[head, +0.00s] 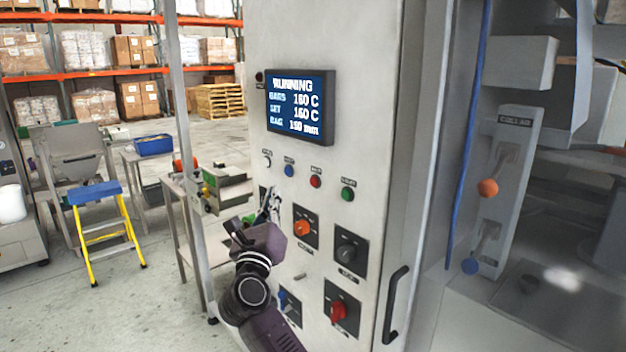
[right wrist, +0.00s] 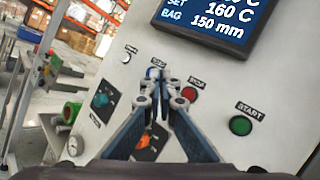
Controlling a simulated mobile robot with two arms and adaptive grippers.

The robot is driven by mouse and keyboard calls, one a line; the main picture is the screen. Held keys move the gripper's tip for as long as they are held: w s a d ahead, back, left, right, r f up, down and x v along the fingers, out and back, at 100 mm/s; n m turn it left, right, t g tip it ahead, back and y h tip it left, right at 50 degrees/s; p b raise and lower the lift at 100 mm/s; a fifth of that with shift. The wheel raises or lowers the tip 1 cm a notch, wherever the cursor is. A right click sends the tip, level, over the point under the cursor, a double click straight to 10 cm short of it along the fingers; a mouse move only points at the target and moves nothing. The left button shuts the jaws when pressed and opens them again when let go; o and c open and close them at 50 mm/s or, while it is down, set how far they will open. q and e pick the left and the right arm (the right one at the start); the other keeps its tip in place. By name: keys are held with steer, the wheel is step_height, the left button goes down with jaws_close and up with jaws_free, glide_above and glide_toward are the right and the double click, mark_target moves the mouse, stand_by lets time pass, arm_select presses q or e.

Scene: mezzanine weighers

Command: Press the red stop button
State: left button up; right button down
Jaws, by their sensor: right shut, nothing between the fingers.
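The red stop button (head: 315,181) is a small round button on the pale machine panel, under the screen, between a blue and a green button. In the right wrist view the red button (right wrist: 189,94) shows just right of my fingertips, under a label that seems to read STOP. My right gripper (head: 273,197) is shut and empty in front of the panel, lower and left of the red button in the head view. In the right wrist view its fingers (right wrist: 159,88) overlap the blue button; the gap to the panel is unclear. My left gripper is not in view.
The screen (head: 300,105) reads RUNNING. The blue button (head: 289,171), green START button (head: 348,194) and a white button (head: 266,161) share the row. Orange (head: 303,228), black (head: 347,252) and red (head: 338,311) knobs sit below. A door handle (head: 394,304) stands out at right.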

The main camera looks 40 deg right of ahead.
glide_toward(310, 174)
steer(key=w+r, duration=0.2)
steer(key=w, duration=0.1)
steer(key=shift+w+d+f, duration=0.1)
steer(key=shift+w+d, duration=0.05)
steer(key=shift+d, duration=0.2)
steer(key=shift+w+d+f, duration=0.15)
steer(key=shift+d, duration=0.25)
steer(key=shift+d, duration=0.15)
stand_by(1.1)
steer(key=shift+d+p, duration=0.25)
steer(key=shift+p, duration=0.05)
steer(key=shift+d, duration=0.5)
stand_by(0.5)
steer(key=shift+a, duration=0.15)
steer(key=shift+a+p, duration=0.3)
steer(key=shift+a, duration=0.45)
